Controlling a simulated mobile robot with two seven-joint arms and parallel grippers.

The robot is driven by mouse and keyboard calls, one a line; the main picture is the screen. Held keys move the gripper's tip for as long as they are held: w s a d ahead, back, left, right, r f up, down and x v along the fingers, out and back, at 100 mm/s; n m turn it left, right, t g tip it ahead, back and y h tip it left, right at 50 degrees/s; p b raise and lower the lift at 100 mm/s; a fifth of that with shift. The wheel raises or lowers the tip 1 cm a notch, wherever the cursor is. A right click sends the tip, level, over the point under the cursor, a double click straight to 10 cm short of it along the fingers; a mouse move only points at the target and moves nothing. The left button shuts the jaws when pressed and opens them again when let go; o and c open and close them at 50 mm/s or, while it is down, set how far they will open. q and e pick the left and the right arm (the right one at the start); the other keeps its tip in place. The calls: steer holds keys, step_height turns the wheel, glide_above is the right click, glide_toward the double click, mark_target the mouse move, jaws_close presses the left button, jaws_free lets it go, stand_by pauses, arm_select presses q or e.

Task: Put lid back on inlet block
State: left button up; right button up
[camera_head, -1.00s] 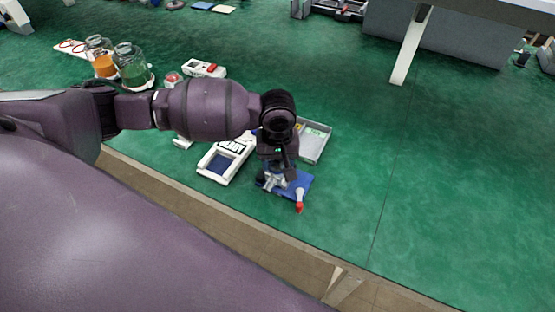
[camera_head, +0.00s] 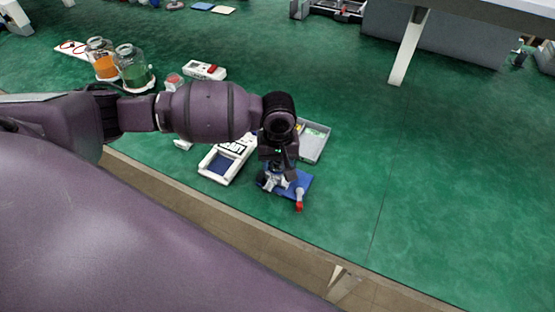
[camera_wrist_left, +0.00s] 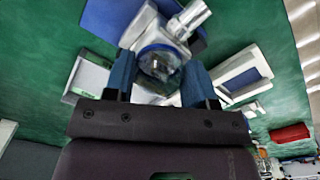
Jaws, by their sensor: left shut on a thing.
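My left gripper (camera_head: 275,168) points down over the grey inlet block (camera_head: 274,183), which stands on a blue base (camera_head: 303,183) near the table's front edge. In the left wrist view, my gripper (camera_wrist_left: 160,78) has its two blue fingers on either side of a round clear lid (camera_wrist_left: 158,62) with a blue rim, and is shut on it. The metallic inlet block (camera_wrist_left: 155,28) lies just beyond and partly behind the lid. I cannot tell whether the lid touches the block. The top of the block is largely hidden by the gripper in the head view. My right gripper is not in view.
A white device with a blue screen (camera_head: 219,165) stands left of the block, and a grey tray (camera_head: 314,146) stands behind it. A red-tipped handle (camera_head: 299,206) sticks out in front. Jars (camera_head: 131,70) stand at the back left. The green table to the right is clear.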

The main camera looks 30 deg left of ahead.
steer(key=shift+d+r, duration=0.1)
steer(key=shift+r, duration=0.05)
arm_select(q)
steer(key=o, duration=1)
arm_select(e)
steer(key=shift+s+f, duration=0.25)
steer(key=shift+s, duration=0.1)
arm_select(q)
steer(key=shift+o, duration=0.3)
steer(key=shift+o, duration=1.3)
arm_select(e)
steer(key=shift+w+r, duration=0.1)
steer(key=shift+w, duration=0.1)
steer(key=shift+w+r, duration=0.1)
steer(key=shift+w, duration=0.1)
